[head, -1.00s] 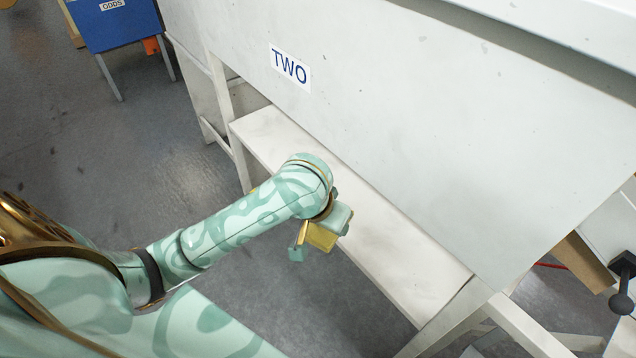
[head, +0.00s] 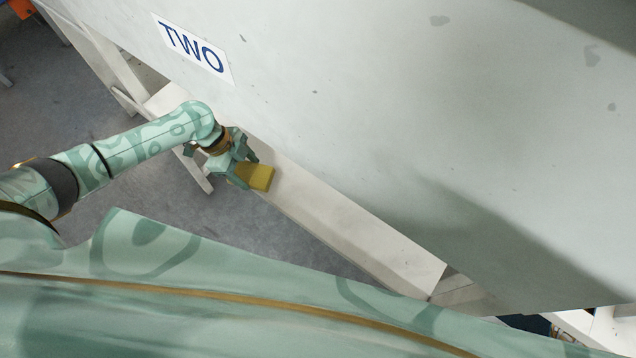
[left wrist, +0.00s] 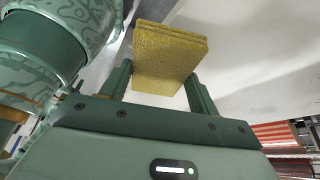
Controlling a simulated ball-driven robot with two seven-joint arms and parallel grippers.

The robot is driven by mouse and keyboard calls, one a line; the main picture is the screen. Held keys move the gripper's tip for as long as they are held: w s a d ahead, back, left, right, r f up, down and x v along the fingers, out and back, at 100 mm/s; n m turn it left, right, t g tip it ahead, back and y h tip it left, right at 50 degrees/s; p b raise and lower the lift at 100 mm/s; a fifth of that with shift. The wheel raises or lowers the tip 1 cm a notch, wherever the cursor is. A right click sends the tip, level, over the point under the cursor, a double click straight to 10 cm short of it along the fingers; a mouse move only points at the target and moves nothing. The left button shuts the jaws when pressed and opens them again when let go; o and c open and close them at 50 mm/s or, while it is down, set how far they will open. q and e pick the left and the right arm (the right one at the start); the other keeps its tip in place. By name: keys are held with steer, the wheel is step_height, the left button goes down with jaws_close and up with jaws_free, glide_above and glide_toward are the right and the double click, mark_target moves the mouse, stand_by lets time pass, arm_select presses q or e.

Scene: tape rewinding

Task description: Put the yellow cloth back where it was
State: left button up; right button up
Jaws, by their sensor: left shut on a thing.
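The yellow cloth (head: 259,177) is a small folded block held in my left gripper (head: 243,168). In the left wrist view the cloth (left wrist: 168,58) shows as stacked layers between the two fingers of the left gripper (left wrist: 160,85), which is shut on it. In the head view the cloth is over or beside the white shelf (head: 330,222), in front of the grey-white panel marked TWO (head: 193,49). I cannot tell whether the cloth touches the shelf. My right gripper is not in view.
The large panel rises close behind the shelf and the left gripper. The shelf's visible top is bare to the right of the cloth. Grey floor (head: 120,205) lies below and to the left. A white frame leg (head: 105,58) stands at the left end.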

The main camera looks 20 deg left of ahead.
arm_select(q)
steer(key=d, duration=0.8)
steer(key=shift+w+d+r+p, duration=0.1)
steer(key=shift+d+r+p, duration=0.15)
steer(key=shift+p, duration=0.15)
glide_above(318, 198)
steer(key=a, duration=0.2)
steer(key=shift+d+f, duration=0.15)
steer(key=f+b, duration=0.1)
steer(key=f, duration=0.2)
steer(key=shift+d+f+b, duration=0.2)
steer(key=shift+f+b, duration=0.15)
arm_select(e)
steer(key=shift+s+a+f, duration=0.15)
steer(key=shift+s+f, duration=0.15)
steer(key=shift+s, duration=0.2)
arm_select(q)
steer(key=o, duration=0.9)
steer(key=shift+o, duration=0.2)
